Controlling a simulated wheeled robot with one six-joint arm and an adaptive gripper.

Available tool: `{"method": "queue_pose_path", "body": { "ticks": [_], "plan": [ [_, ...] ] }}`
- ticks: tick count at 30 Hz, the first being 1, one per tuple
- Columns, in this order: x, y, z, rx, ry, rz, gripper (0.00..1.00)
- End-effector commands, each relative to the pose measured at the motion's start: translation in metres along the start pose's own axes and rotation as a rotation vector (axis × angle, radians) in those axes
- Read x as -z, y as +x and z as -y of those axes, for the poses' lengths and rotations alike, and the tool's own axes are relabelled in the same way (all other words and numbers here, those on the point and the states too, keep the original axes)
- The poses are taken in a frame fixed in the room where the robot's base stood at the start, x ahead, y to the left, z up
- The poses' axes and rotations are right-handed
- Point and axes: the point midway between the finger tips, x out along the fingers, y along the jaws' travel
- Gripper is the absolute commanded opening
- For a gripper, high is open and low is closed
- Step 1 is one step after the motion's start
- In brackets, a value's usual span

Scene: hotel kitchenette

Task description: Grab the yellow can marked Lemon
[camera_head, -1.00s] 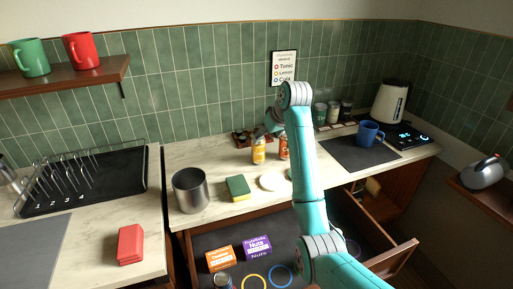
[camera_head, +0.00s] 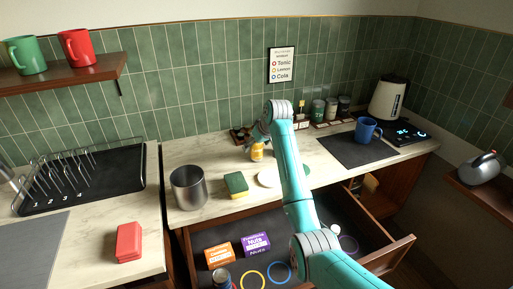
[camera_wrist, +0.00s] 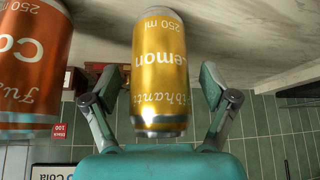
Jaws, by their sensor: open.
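The yellow can marked Lemon (camera_wrist: 160,75) shows upside down in the wrist view, as that picture is inverted. It lies between the two open fingers of my gripper (camera_wrist: 160,100), with a gap visible on each side. In the head view the yellow can (camera_head: 257,152) stands on the counter, partly hidden by my gripper (camera_head: 254,138) above and behind it. An orange-red can (camera_wrist: 32,65) stands beside the yellow can in the wrist view. In the head view my arm hides the orange-red can.
A drawer (camera_head: 213,238) with snack boxes is open below. Several jars and a blue mug (camera_head: 367,130) are at the right.

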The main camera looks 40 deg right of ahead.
Motion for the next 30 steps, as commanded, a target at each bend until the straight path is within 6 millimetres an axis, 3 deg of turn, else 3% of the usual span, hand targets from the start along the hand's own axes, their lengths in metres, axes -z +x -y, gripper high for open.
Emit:
{"method": "queue_pose_path", "body": {
  "ticks": [5, 12, 15, 23, 30],
  "plan": [
    [0.0, 0.0, 0.0, 0.0, 0.0, 0.0, 0.85],
    [0.0, 0.0, 0.0, 0.0, 0.0, 0.0, 0.27],
    [0.001, -0.001, 0.0, 0.0, 0.0, -0.001, 0.08],
    [0.003, -0.004, 0.0, -0.001, 0.0, -0.002, 0.08],
    [0.023, -0.034, 0.0, -0.001, 0.0, -0.004, 0.08]
  ]
}}
